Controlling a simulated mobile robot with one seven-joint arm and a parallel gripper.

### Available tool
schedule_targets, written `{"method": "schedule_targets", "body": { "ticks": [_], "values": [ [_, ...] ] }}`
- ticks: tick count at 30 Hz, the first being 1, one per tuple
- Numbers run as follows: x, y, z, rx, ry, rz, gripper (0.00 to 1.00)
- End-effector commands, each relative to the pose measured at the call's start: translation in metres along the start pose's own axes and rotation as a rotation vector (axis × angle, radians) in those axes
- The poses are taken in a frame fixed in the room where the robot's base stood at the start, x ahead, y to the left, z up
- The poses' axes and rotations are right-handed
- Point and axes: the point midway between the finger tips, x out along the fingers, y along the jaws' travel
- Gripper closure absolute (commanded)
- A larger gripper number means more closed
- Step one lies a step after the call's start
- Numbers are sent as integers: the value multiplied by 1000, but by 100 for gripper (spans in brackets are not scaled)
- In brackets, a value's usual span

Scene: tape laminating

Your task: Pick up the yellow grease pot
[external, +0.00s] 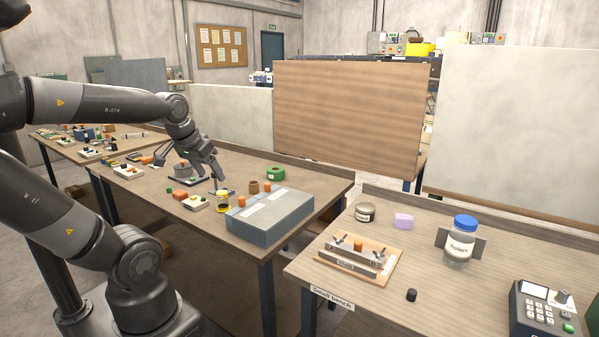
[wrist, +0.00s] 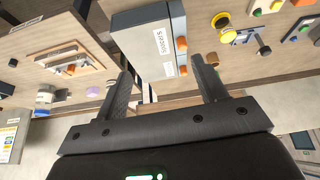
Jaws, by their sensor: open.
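The yellow grease pot (external: 222,202) stands upright on the middle bench, just left of the grey box, in the external view. It has a pale label band. In the wrist view the yellow pot (wrist: 221,21) shows near the top, right of the box. My gripper (external: 216,177) is above the bench, higher than the pot and apart from it. In the wrist view my gripper (wrist: 162,82) has its two fingers spread with nothing between them, and the pot lies beyond the right finger.
The grey box (external: 270,214) stands close right of the pot. An orange piece (external: 241,201), a brown cylinder (external: 253,187) and a green tape roll (external: 275,173) are nearby. Small parts (external: 180,195) lie left of the pot. The small bench (external: 335,298) is across a gap to the right.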

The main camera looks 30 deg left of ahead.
Motion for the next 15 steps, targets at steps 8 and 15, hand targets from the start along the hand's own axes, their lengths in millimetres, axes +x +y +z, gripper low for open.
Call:
{"method": "schedule_targets", "body": {
  "ticks": [8, 15],
  "values": [
    [36, -36, -53, -134, -130, -26, 35],
    [82, -77, -90, -255, -236, -55, 35]
  ]
}}
